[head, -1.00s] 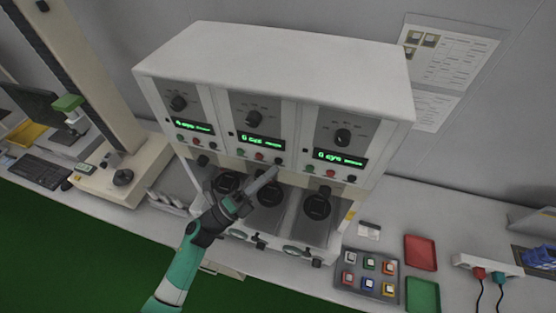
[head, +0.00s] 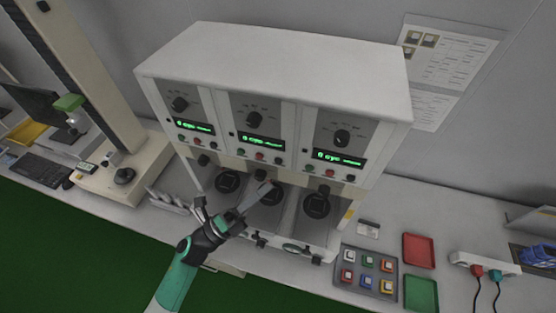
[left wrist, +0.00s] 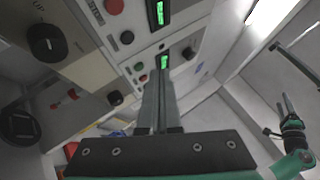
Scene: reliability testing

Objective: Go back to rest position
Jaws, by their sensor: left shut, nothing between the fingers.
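My left gripper (head: 267,188) shows in the head view in front of the lower middle bay of the white three-station tester (head: 270,75). Its fingers are together and hold nothing. In the left wrist view the closed fingers (left wrist: 160,95) point toward the tester's panel, with its buttons and green display. My right gripper (left wrist: 287,106) seems to show at the right edge of the left wrist view, small and teal at the wrist; whether its fingers are open cannot be told. It is outside the head view.
A button tray (head: 366,273) with several coloured switches, a red tray (head: 420,251) and a green tray (head: 421,293) lie right of the tester. A tall test stand (head: 120,160) and a keyboard (head: 40,171) are on the left. The tester's knobs protrude near my left gripper.

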